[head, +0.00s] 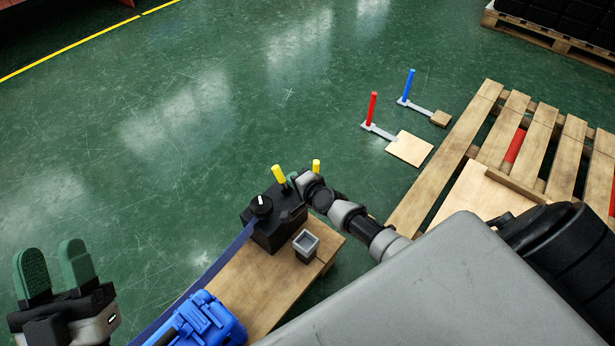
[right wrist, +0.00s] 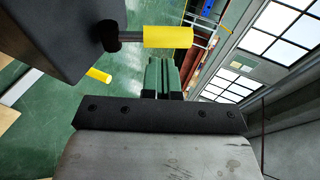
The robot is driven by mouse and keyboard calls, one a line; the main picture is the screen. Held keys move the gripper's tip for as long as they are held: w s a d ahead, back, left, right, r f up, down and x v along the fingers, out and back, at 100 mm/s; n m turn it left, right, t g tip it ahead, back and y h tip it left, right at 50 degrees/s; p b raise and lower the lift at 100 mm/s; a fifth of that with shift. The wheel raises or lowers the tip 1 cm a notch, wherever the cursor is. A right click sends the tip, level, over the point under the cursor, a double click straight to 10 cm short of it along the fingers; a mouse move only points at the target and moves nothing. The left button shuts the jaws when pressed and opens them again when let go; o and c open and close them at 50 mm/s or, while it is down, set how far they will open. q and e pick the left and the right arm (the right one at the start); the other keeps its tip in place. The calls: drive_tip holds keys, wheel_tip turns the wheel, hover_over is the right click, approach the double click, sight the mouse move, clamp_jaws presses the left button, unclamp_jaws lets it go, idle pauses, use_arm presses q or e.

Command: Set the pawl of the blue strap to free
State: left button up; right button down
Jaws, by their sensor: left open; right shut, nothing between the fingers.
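The blue strap (head: 208,276) runs along the left edge of a wooden bench up to a black box (head: 277,230). On the box are a black knob (head: 261,206) with a white mark and a yellow handle (head: 278,174); a second yellow handle (head: 316,165) shows behind my right wrist. I cannot tell which part is the pawl. My right gripper (right wrist: 162,70) is shut and empty, its green fingertips just beside a yellow handle (right wrist: 168,37) on a black stub, seemingly apart from it. My left gripper (head: 53,272) is open and empty, left of the bench.
The green floor at left is clear.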

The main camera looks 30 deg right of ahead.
use_arm(q)
wheel_tip(320, 180, down, 12)
drive_tip(key=w+a+g+y+p, duration=0.1)
drive_tip(key=g+y+p, duration=0.2)
drive_tip(key=g, duration=0.8)
drive_tip(key=shift+a+r+y+p, duration=0.2)
drive_tip(key=shift+a+y+p, duration=0.1)
drive_tip(key=shift+a+p, duration=0.15)
use_arm(e)
drive_tip(key=v, duration=0.9)
drive_tip(key=shift+s, duration=0.35)
